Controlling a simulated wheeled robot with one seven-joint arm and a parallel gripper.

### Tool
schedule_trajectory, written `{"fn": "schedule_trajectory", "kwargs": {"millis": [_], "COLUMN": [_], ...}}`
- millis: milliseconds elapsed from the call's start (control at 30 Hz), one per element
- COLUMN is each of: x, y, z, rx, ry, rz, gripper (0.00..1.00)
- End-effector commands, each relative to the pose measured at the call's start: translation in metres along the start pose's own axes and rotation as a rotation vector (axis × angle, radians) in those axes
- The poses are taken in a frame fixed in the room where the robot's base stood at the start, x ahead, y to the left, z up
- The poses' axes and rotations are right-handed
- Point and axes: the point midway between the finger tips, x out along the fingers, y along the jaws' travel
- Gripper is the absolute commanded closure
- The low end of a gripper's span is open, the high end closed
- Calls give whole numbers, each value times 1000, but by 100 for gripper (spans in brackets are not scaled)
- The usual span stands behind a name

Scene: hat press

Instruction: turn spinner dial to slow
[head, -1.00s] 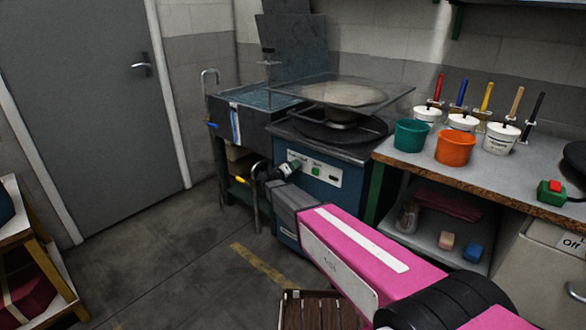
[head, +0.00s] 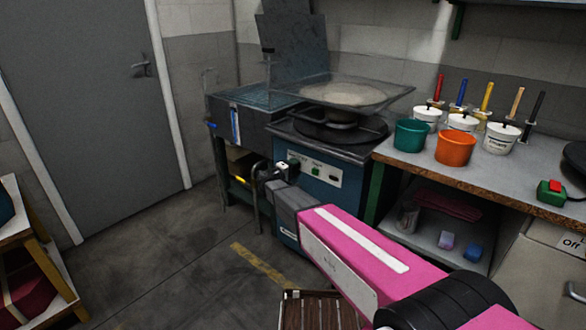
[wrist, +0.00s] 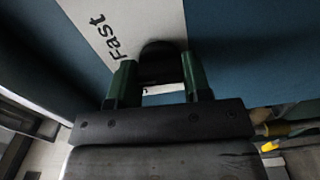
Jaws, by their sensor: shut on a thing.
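The spinner (head: 318,205) is a blue cabinet with a dark round platter on top and a white control panel (head: 328,176) on its front. In the head view my gripper (head: 272,168) is at the left end of that panel and hides the dial. In the wrist view the dial (wrist: 160,60) is a dark rounded knob between the green fingers of my gripper (wrist: 159,68), which is shut on it. The word "Fast" (wrist: 128,50) is printed on the panel left of the knob. The Slow mark and the dial's pointer cannot be made out.
A green button (head: 316,171) sits right of my gripper on the panel. A workbench (head: 480,180) on the right holds a teal bucket (head: 410,138) and an orange bucket (head: 456,149).

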Motion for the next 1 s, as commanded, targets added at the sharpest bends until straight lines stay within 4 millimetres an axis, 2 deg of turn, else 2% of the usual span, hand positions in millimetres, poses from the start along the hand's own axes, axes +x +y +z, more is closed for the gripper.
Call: {"fn": "schedule_trajectory", "kwargs": {"millis": [600,1000], "x": [-1,-1], "y": [-1,-1], "z": [0,0], "rx": [-558,-759], "ry": [0,0], "rz": [-2,-2], "gripper": [79,79]}}
